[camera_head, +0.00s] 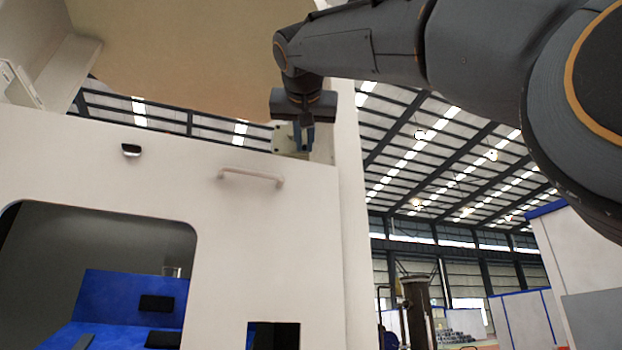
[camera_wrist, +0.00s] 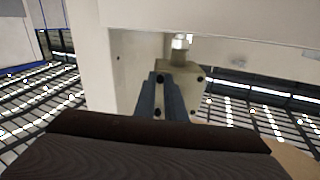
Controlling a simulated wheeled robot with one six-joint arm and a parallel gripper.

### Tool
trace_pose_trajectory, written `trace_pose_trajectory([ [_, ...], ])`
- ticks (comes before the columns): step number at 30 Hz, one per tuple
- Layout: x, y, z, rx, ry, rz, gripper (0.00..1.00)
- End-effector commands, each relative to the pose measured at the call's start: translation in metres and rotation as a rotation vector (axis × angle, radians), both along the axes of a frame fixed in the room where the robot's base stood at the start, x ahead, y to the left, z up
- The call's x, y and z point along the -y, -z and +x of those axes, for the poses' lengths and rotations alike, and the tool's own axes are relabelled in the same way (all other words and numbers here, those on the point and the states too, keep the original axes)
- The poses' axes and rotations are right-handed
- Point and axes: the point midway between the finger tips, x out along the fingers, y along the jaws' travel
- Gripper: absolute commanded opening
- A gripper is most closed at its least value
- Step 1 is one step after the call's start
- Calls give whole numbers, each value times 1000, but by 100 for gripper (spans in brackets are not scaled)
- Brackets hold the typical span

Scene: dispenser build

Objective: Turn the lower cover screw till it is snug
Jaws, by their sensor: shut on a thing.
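A small beige box with a cover (camera_wrist: 188,92) and dark dots near its corners sits in a corner of the white machine in the wrist view. In the head view this box (camera_head: 283,139) shows beside my gripper, partly hidden by it. My gripper (camera_wrist: 160,82) reaches to the cover's face, its two grey fingers close together. It is shut on the lower cover screw, which the fingertips mostly hide. In the head view my gripper (camera_head: 303,148) points down at the top edge of the white front. How snug the screw is cannot be told.
A metal hex fitting (camera_wrist: 181,42) joins the box beside a white wall. A white handle (camera_head: 251,177) sticks out of the front below. A blue part (camera_head: 130,298) lies in the opening at lower left.

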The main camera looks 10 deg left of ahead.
Motion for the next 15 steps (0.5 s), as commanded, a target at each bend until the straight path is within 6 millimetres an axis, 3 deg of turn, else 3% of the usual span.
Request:
trace_pose_trajectory([
  [15, 0, 1, 0, -30, 1, 142, 0],
])
